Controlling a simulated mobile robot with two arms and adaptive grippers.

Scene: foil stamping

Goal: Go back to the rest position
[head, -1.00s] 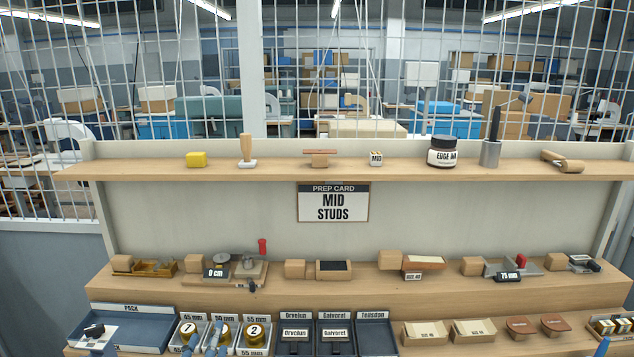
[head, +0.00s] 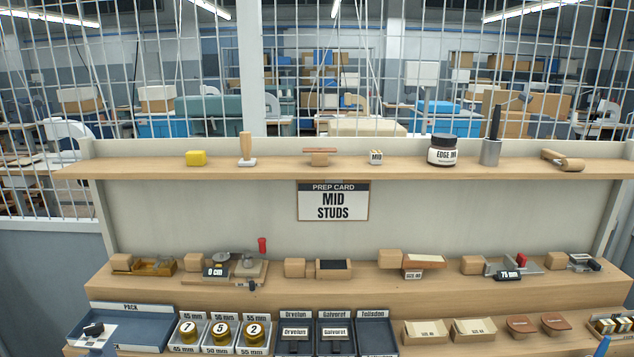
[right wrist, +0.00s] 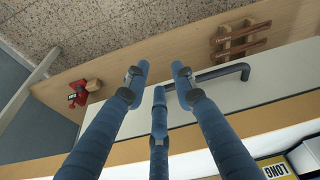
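My right gripper (right wrist: 160,82) shows in the right wrist view with its blue fingers spread apart and nothing between them. It hangs over a pale drawer front with a dark bar handle (right wrist: 222,73); I cannot tell whether it touches the handle. My left gripper is not clearly seen in the head view. Small blue slivers show at the bottom edge of that view, at the left and at the right; I cannot tell what they are.
A stepped wooden bench (head: 330,281) carries tools and wooden blocks. Below are a blue PACK tray (head: 150,331), numbered gold rolls (head: 222,332) in bins and dark trays. An upper shelf (head: 290,171) holds an EDGE INK jar (head: 441,152) and small tools.

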